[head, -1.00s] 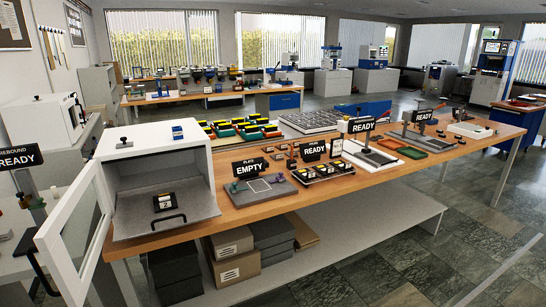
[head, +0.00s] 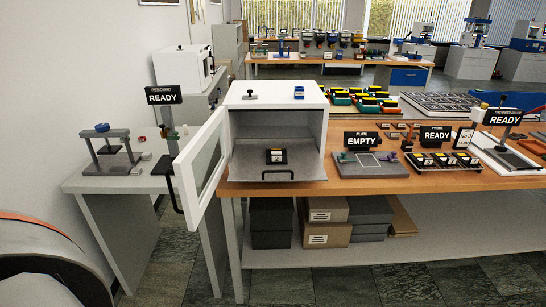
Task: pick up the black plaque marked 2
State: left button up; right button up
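The black plaque marked 2 (head: 276,156) sits inside a white box-shaped cabinet (head: 240,128) on the wooden bench, towards the middle of its grey floor tray (head: 246,166). The plaque carries a pale number label. The cabinet's glazed door (head: 203,160) stands swung open to the left, with a dark handle on it. Another dark handle (head: 277,173) lies at the front edge of the tray, in front of the plaque. Neither of my grippers is in view.
Right of the cabinet are a grey plate fixture (head: 370,169) signed EMPTY and a rack of several dark plaques (head: 442,160) signed READY. A side table (head: 110,184) with a small press stands left of the door. Grey floor lies in front.

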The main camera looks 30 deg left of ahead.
aim_at(274, 156)
jog(key=i+u, duration=0.1)
jog(key=u, duration=0.25)
jog(key=l+u, duration=0.15)
jog(key=u, duration=0.2)
jog(key=i+l+u, duration=0.1)
jog(key=u, duration=0.3)
jog(key=i+l+u, duration=0.15)
jog(key=l, duration=0.15)
jog(key=l+u, duration=0.2)
jog(key=l, duration=0.15)
jog(key=i+l+u, duration=0.15)
jog(key=l, duration=0.15)
